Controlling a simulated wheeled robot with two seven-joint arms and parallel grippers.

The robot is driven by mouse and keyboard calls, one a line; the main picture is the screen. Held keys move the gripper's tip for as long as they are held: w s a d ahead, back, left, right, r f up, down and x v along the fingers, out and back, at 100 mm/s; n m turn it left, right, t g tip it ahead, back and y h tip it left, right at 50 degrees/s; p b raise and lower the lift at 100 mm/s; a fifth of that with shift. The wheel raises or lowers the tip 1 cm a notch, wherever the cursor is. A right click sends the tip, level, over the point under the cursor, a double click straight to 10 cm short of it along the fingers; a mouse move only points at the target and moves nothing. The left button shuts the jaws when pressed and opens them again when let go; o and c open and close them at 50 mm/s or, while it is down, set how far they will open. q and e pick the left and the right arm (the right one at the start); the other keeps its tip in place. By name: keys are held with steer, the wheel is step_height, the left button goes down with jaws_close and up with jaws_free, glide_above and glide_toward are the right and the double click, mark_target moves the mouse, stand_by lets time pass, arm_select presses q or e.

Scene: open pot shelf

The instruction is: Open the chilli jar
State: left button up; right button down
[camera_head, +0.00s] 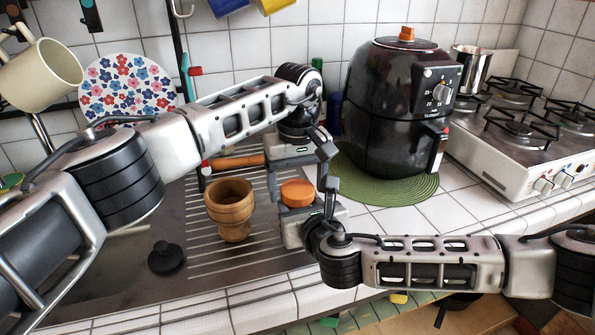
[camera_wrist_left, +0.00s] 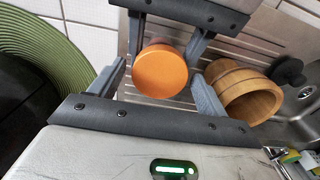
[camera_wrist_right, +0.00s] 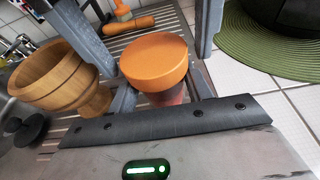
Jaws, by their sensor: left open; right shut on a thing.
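The chilli jar has a round orange lid (camera_head: 298,193) and stands at the right end of the drainer. Its lid also shows in the left wrist view (camera_wrist_left: 161,71), and its reddish body (camera_wrist_right: 172,96) shows below the lid in the right wrist view. My right gripper (camera_head: 300,213) is shut on the jar's body, below the lid, which looks seated. My left gripper (camera_wrist_left: 162,82) is open, with its fingers on either side of the lid and gaps showing. The jar's lower part is hidden.
A wooden mortar (camera_head: 231,210) stands close left of the jar. A wooden-handled pin (camera_head: 238,162) lies behind it. A black air fryer (camera_head: 390,110) on a green mat (camera_head: 410,190) stands right, beside the stove (camera_head: 520,140). A black plug (camera_head: 166,258) lies front left.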

arm_select(q)
steer(key=shift+f, duration=0.1)
steer(key=shift+c, duration=0.3)
steer(key=c, duration=0.9)
steer(key=o, duration=1)
steer(key=shift+o, duration=0.2)
steer(key=shift+r, duration=2.3)
arm_select(e)
steer(key=c, duration=0.6)
jaws_free()
steer(key=shift+o, duration=0.2)
